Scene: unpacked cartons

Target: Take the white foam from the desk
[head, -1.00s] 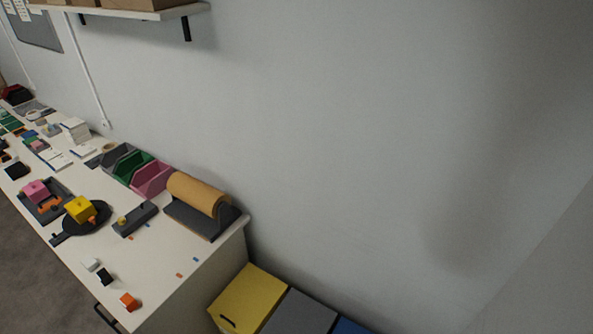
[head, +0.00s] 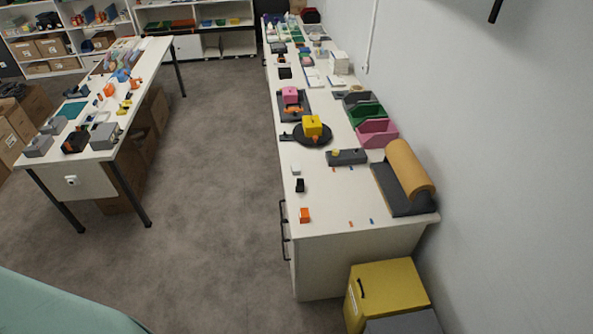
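The long white desk (head: 325,215) runs along the wall at the right of the head view. A small white block (head: 295,168), perhaps the white foam, lies near its left edge; it is too small to be sure. A small black block (head: 300,186) and an orange block (head: 305,215) lie just in front of it. My gripper is not in view.
A brown paper roll (head: 408,170) on a dark stand fills the desk's near right corner. Pink (head: 377,133) and green bins stand along the wall. A second table (head: 95,165) is at left, with grey floor (head: 210,170) clear between.

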